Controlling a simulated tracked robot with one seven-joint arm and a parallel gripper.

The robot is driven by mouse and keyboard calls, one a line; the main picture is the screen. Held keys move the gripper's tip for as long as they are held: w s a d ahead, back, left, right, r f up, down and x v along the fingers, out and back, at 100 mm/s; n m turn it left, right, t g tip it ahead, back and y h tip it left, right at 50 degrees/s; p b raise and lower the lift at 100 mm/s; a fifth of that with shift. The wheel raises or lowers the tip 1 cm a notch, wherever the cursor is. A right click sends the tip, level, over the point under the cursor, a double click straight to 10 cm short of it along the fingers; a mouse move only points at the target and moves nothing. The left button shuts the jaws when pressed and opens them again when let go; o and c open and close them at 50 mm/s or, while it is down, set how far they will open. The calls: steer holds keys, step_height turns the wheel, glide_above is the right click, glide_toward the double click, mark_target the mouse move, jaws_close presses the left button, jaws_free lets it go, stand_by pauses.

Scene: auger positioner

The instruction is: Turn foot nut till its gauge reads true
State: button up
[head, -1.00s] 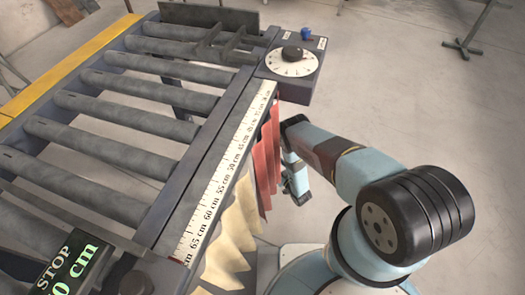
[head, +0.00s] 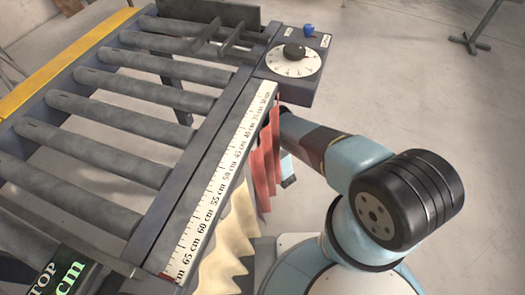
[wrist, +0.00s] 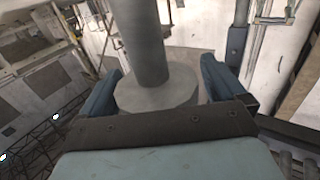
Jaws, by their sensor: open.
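In the wrist view, a grey round post (wrist: 142,40) runs into a wider grey disc (wrist: 158,97), which could be the foot nut; I cannot make out flats on it. My gripper (wrist: 160,70) is open, with one blue finger on each side of the post and disc. The disc's near part is hidden behind my gripper body, and I cannot tell whether either finger touches it. No gauge that clearly belongs to the foot shows.
In the head view, a roller table (head: 130,120) carries a centimetre scale (head: 225,165) along its near edge. A control box has a dial with a black knob (head: 293,52) and a blue button (head: 309,31). Red strips (head: 265,160) and cream strips (head: 228,245) hang below. Open floor lies right.

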steer(key=shift+d, duration=0.1)
steer(key=c, duration=0.9)
steer(key=shift+d, duration=0.15)
steer(key=shift+c, duration=0.3)
steer(key=shift+h, duration=0.3)
steer(key=m+t+h, duration=0.1)
steer(key=h, duration=0.1)
steer(key=m+t+h, duration=0.1)
steer(key=m+h, duration=0.1)
steer(key=shift+w+d+m+h, duration=0.1)
steer(key=shift+d+m+h, duration=0.05)
steer(key=shift+m+h, duration=0.15)
steer(key=shift+d+m+t+h, duration=0.15)
steer(key=shift+m+t+h, duration=0.15)
steer(key=shift+m+h, duration=1.05)
steer(key=shift+d+m+t+h, duration=0.1)
steer(key=shift+m+t+h, duration=0.2)
steer(key=shift+m+h, duration=1)
steer(key=shift+n+h, duration=0.45)
steer(key=shift+h, duration=0.3)
